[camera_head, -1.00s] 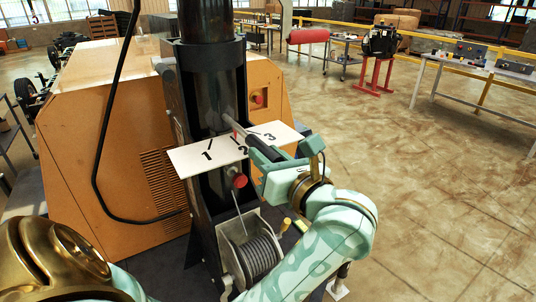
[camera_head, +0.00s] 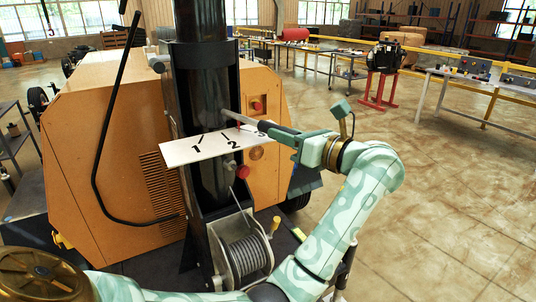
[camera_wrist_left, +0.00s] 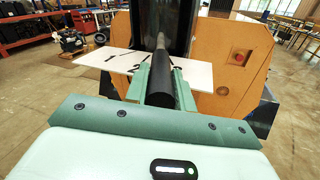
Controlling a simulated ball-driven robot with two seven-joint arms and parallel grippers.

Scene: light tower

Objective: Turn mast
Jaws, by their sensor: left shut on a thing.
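The black mast (camera_head: 205,95) stands upright in its dark frame. A grey-and-black bar handle (camera_head: 246,123) sticks out from it to the right, above a white plate (camera_head: 178,155) marked 1, 2 and 3. The 3 is partly hidden behind the handle. My left gripper (camera_head: 285,135) is shut on the handle's outer end. In the left wrist view the black handle (camera_wrist_left: 160,85) lies between the green fingers and points at the mast. My right gripper is not in view.
A cable winch (camera_head: 243,252) with a yellow-knobbed crank sits below the plate, near my forearm. A red knob (camera_head: 243,171) sits just under the plate. The orange housing (camera_head: 100,150) stands behind, with a bent black bar before it. Floor at right is open.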

